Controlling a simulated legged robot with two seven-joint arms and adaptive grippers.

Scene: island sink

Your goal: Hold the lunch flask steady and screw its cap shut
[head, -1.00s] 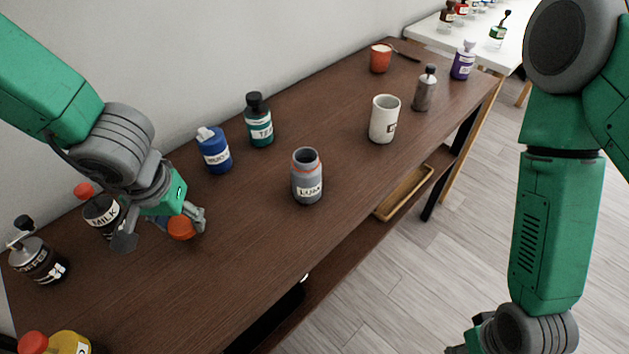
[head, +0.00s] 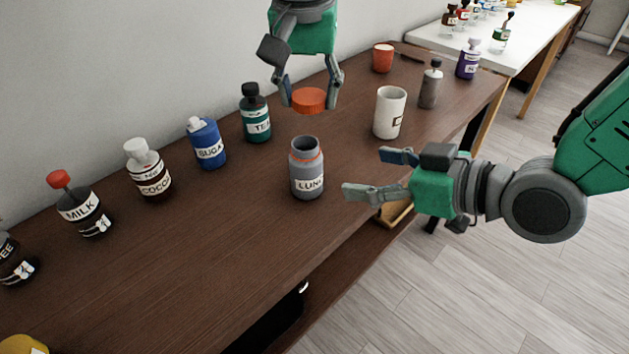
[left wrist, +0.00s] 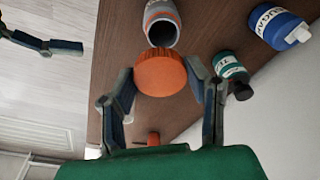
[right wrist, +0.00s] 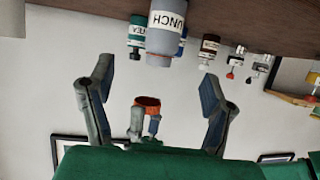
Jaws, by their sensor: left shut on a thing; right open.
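The grey lunch flask (head: 307,170) stands upright and uncapped on the brown table, with an orange ring below its open mouth. It also shows in the left wrist view (left wrist: 161,22) and the right wrist view (right wrist: 166,30). My left gripper (head: 309,99) is shut on the orange cap (head: 309,100), held above the flask's mouth and apart from it. The cap also shows in the left wrist view (left wrist: 160,73). My right gripper (head: 365,174) is open and empty, to the right of the flask, its fingers pointing towards it without visible contact.
Blue sugar (head: 207,143), green tea (head: 255,113), cocoa (head: 148,170) and milk (head: 82,207) bottles line the wall side. A white mug (head: 389,112), a grey bottle (head: 430,86) and an orange cup (head: 382,58) stand behind right. The table in front-left of the flask is clear.

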